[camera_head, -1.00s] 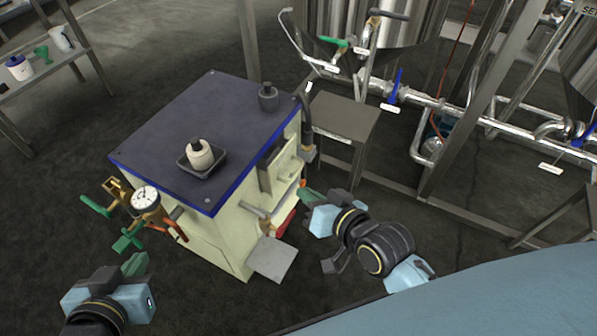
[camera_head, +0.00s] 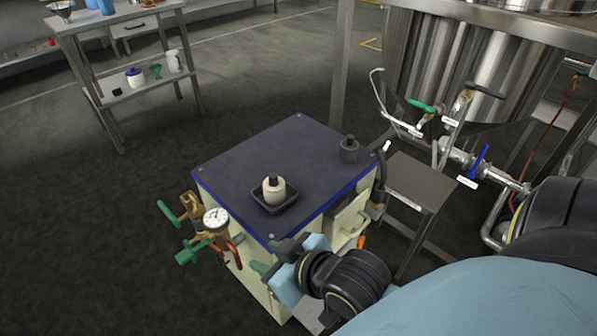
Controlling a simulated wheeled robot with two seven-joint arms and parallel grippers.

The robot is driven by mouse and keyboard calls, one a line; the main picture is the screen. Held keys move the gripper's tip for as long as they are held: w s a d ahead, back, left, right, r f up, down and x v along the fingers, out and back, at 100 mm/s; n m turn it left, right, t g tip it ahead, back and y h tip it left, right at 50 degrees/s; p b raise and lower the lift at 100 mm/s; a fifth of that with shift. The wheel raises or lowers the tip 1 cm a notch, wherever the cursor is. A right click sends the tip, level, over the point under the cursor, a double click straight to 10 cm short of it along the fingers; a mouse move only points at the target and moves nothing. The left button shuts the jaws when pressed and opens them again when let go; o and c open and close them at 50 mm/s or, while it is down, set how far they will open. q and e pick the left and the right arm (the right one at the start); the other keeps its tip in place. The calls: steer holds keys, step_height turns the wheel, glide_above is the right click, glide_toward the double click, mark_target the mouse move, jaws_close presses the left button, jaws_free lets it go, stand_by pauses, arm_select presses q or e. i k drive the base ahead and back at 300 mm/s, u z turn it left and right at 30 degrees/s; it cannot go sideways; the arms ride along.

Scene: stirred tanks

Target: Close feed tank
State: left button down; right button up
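A large steel tank (camera_head: 478,60) stands at the upper right, with pipes and valves below it. A green-handled valve (camera_head: 421,106), a black-handled valve (camera_head: 484,90) and a blue-handled valve (camera_head: 479,161) carry small white labels too small to read. I cannot tell from the labels which tank is the feed tank. My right gripper (camera_head: 268,257) appears open and empty, in front of the cabinet's near right side and well away from these valves. My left gripper is out of view.
A cream cabinet with a dark blue top (camera_head: 240,156) stands in the middle, bearing a small bottle in a black tray (camera_head: 287,204). A gauge (camera_head: 215,220) and green handles (camera_head: 167,212) stick out at its left. A low steel stand (camera_head: 420,180) stands beside it.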

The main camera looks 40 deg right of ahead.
mark_target(340, 218)
steer(key=u, duration=1.5)
steer(key=k, duration=0.4)
steer(key=z, duration=2.5)
steer(key=i, duration=0.5)
steer(key=z, duration=0.05)
